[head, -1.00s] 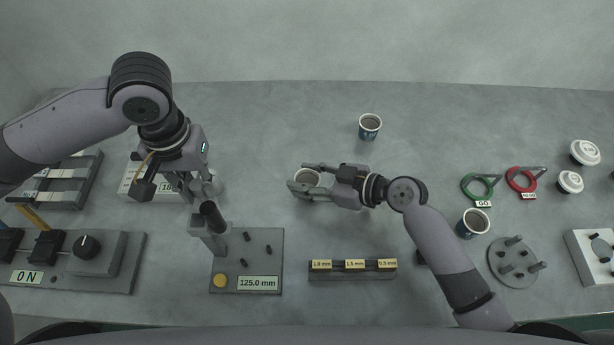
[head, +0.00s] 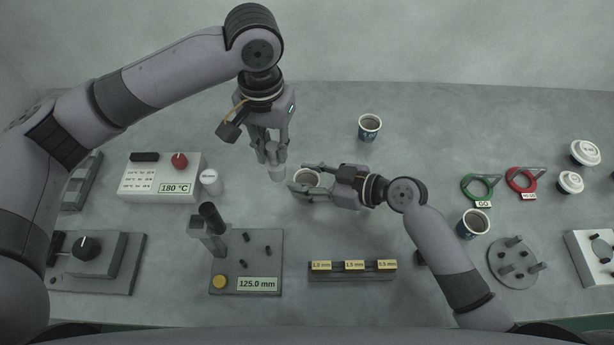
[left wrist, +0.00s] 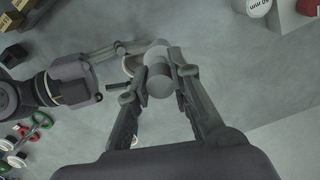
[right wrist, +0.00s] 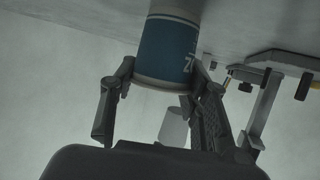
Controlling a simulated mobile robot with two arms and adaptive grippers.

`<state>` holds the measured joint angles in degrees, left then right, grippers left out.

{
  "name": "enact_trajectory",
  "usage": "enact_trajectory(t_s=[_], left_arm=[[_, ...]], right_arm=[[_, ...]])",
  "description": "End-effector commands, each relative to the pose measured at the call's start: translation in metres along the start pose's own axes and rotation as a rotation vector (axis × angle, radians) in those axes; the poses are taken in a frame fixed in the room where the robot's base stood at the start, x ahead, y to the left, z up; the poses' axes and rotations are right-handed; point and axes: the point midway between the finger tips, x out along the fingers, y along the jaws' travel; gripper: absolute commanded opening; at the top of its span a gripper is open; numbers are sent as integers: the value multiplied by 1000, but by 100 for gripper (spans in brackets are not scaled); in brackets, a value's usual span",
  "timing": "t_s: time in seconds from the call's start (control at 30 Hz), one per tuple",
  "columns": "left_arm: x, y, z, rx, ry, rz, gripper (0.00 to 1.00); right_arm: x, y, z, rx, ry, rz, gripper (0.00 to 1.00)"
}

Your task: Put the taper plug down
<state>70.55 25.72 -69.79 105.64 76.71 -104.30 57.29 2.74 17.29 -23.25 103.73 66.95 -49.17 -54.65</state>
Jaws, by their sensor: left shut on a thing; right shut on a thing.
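The taper plug (head: 277,172) is a pale grey cylinder held in my left gripper (head: 272,150), above the table and just left of the cup. In the left wrist view the plug (left wrist: 160,82) sits between the fingertips. My right gripper (head: 303,184) is shut on a paper cup (head: 307,177), which appears upright in the head view. In the right wrist view the cup's blue wall (right wrist: 167,50) lies between the fingers. In the left wrist view the plug partly hides the cup. I cannot tell the plug's exact height.
A 180 °C box (head: 150,186) and a white labelled cylinder (head: 210,181) stand left. A 125.0 mm gauge stand (head: 245,250) is in front. Another cup (head: 369,126) stands behind. A yellow-labelled rack (head: 352,271) lies at the front. Table (head: 320,120) left of the back cup is clear.

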Motion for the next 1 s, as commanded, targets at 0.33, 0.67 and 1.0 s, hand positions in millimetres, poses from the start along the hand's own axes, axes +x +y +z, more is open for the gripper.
enact_trajectory(t_s=[0.33,0.67,1.0], left_arm=[[-1,54,-33,143,-4,-24,0],[51,53,-34,146,-3,-23,0],[88,52,-34,146,-4,-24,0]], right_arm=[[0,0,2,0,-3,0,9],[0,0,1,1,-3,0,9],[0,0,1,1,-3,0,9]])
